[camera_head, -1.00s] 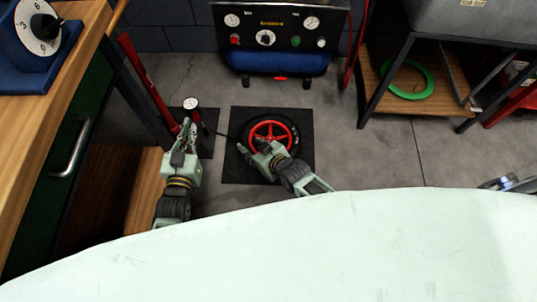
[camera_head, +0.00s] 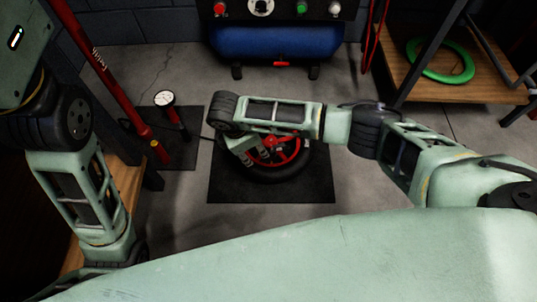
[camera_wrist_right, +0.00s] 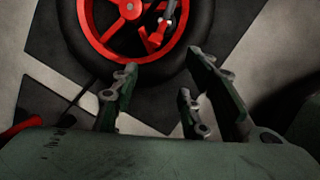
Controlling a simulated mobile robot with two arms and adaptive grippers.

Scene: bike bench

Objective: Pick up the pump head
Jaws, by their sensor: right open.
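The red-rimmed wheel (camera_head: 291,153) with a black tyre lies flat on a dark mat, partly hidden by my right arm. In the right wrist view the red rim (camera_wrist_right: 92,42) fills the top. A small red and grey piece (camera_wrist_right: 157,36), possibly the pump head, shows inside the rim; I cannot be sure. My right gripper (camera_wrist_right: 160,70) is open and empty, its fingers reaching toward the tyre's near edge, apart from that piece. The floor pump with round gauge (camera_head: 165,98) stands left of the wheel. My left gripper is outside the view; only its arm shows.
A black mat (camera_head: 225,188) lies under the wheel. A blue tank (camera_head: 265,42) stands behind it. A shelf with a green ring (camera_head: 440,60) is at the right. A thin dark hose (camera_wrist_right: 80,97) runs by the tyre. Grey floor is free right of the mat.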

